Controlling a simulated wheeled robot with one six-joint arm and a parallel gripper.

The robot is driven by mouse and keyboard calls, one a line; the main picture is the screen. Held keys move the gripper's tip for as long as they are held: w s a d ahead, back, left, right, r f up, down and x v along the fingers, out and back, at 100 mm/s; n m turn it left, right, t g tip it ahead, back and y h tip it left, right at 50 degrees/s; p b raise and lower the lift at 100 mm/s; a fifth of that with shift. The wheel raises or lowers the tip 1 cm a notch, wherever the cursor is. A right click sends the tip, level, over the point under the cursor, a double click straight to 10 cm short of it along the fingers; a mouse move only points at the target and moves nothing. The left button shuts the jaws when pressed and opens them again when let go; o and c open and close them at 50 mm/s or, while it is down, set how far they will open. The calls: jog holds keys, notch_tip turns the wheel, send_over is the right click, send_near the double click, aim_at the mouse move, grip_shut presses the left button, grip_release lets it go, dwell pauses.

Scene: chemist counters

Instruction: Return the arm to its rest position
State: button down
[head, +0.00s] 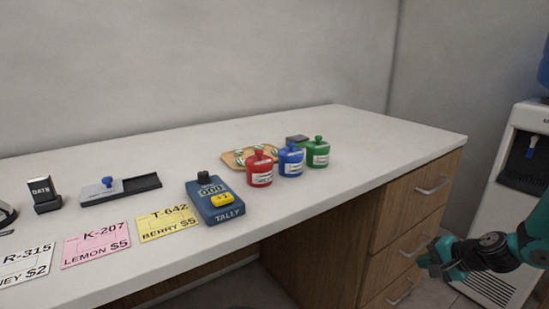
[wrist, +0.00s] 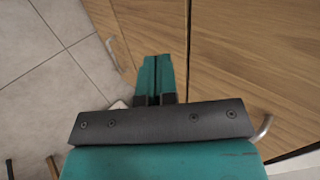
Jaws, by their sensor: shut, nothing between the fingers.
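My gripper (head: 428,266) is at the lower right of the head view, beside the counter's drawers and below the counter top. My teal and black arm reaches in from the right edge. In the wrist view my gripper (wrist: 157,75) has its two teal fingers together, with nothing between them. It points past the wooden drawer fronts, and the tiled floor shows to the left.
The white counter (head: 345,125) holds red (head: 260,172), blue (head: 291,162) and green (head: 317,155) bottles, a tally counter (head: 215,203), a date stamp (head: 42,193) and price cards. Drawers (head: 415,205) with handles are close to my gripper. A water dispenser (head: 512,150) stands at right.

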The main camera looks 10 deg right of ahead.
jog(key=s+a+r+n+g+y, duration=0.1)
jog(key=s+a+r+n+g, duration=0.3)
jog(key=a+r, duration=0.6)
jog(key=s+a+r+n+g+y, duration=0.1)
jog(key=a+r+n, duration=0.6)
jog(key=a, duration=0.6)
jog(key=s+a+r+n+g+h, duration=0.15)
jog(key=s+a+r+n, duration=0.25)
jog(key=s, duration=0.6)
jog(key=s+a+r+n+g+h, duration=0.15)
jog(key=s+a+r+n, duration=0.3)
jog(key=s, duration=0.45)
notch_tip(320, 180, up, 21)
jog(key=s+p, duration=0.1)
jog(key=p, duration=2)
jog(key=shift+a+f+y, duration=0.15)
jog(key=shift+f+y, duration=0.05)
jog(key=shift+y, duration=0.2)
jog(key=shift+a, duration=0.1)
